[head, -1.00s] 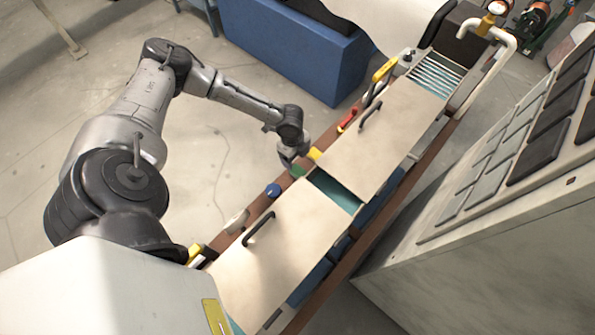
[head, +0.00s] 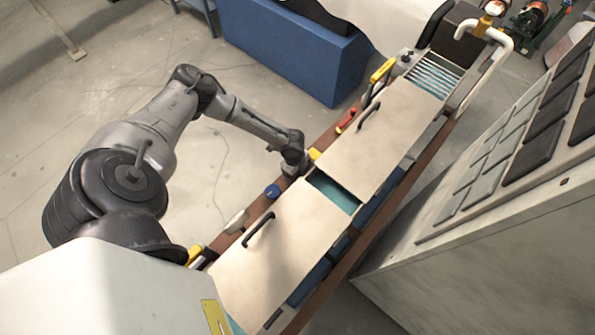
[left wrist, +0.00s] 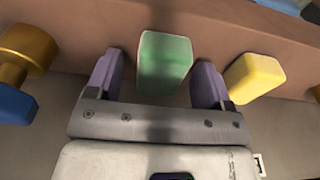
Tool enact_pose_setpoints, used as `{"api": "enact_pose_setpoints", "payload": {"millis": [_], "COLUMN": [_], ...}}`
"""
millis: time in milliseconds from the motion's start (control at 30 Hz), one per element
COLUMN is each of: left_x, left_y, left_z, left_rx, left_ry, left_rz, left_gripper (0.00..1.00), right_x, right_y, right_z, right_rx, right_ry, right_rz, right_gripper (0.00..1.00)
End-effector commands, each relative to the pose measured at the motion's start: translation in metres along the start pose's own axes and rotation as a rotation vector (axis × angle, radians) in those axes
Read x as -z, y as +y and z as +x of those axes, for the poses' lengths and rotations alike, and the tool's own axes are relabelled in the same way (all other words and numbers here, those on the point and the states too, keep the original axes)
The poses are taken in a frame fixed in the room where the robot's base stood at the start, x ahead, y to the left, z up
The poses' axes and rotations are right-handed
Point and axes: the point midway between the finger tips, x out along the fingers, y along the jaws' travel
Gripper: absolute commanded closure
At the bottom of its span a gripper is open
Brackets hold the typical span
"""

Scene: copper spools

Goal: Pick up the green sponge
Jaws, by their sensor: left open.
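The green sponge (left wrist: 164,62) sits on the brown ledge (left wrist: 262,40) in the left wrist view. My left gripper (left wrist: 164,75) is open, with one purple finger on each side of the sponge and a gap showing on both sides. In the head view my left gripper (head: 292,170) is low over the ledge beside the pale-topped bench, and it hides the sponge there. My right gripper is not in view.
A yellow block (left wrist: 256,78) lies just right of the right finger. A blue-and-gold knob (left wrist: 22,62) is on the left; its blue top (head: 272,191) shows in the head view. A red-handled item (head: 346,121) lies farther along the ledge.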

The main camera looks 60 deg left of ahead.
Motion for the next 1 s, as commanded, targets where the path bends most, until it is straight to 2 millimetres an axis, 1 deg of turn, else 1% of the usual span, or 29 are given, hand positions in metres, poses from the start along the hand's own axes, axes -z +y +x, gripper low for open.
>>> {"api": "enact_pose_setpoints", "payload": {"millis": [200,233,767,1000], "left_x": [-0.0001,-0.0001,-0.0001,-0.0001], "left_y": [0.0002,0.0001,0.0001,0.0], "left_z": [0.0006,0.0006,0.0003,-0.0002], "left_rx": [0.0,0.0,0.0,0.0], "left_ry": [0.0,0.0,0.0,0.0], "left_rz": [0.0,0.0,0.0,0.0], "left_gripper": [0.26,0.27,0.78,0.79], "right_x": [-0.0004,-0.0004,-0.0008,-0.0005], "right_y": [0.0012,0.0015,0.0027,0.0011], "right_z": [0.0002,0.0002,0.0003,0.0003], "right_rx": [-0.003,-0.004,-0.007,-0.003], "right_ry": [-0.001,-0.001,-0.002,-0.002], "right_rz": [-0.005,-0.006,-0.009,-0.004], "right_gripper": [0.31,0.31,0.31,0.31]}}
